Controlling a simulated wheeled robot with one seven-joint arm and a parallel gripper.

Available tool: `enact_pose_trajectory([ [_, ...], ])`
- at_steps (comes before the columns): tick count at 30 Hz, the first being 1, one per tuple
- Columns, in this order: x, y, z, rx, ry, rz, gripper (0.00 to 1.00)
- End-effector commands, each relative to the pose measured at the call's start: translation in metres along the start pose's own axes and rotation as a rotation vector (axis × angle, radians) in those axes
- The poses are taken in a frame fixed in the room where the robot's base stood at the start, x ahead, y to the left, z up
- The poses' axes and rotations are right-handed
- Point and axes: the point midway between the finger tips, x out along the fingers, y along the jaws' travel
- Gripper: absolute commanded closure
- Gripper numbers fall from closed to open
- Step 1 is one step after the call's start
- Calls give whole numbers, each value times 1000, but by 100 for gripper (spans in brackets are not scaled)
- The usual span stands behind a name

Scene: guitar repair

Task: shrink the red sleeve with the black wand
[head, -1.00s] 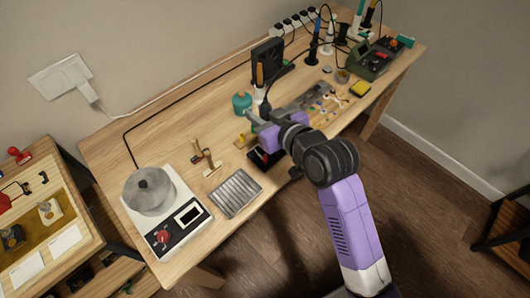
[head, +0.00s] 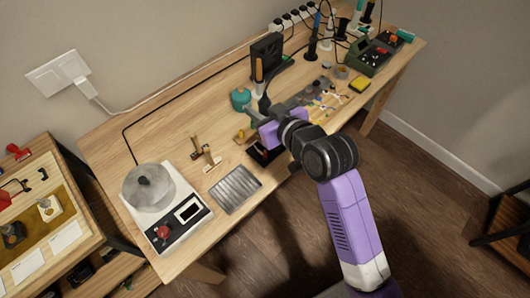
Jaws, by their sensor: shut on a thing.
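My gripper (head: 259,117) is over the middle of the workbench (head: 165,115), seen from behind and partly hidden by my own wrist. It is shut on a dark upright thing, which looks like the black wand (head: 264,103). A dark cable seems to run from its top toward the back of the bench. I cannot make out the red sleeve. Small parts lie on a grey mat (head: 313,88) just right of the gripper, too small to tell apart.
A green station (head: 368,58) and yellow sponge (head: 359,85) are to the right.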

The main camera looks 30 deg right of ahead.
Motion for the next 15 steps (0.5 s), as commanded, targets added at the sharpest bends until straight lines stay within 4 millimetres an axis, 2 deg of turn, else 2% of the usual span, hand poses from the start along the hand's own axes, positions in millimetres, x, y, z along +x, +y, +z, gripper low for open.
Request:
enact_pose_trajectory([
  [15,-2,0,-5,0,1,0,100],
])
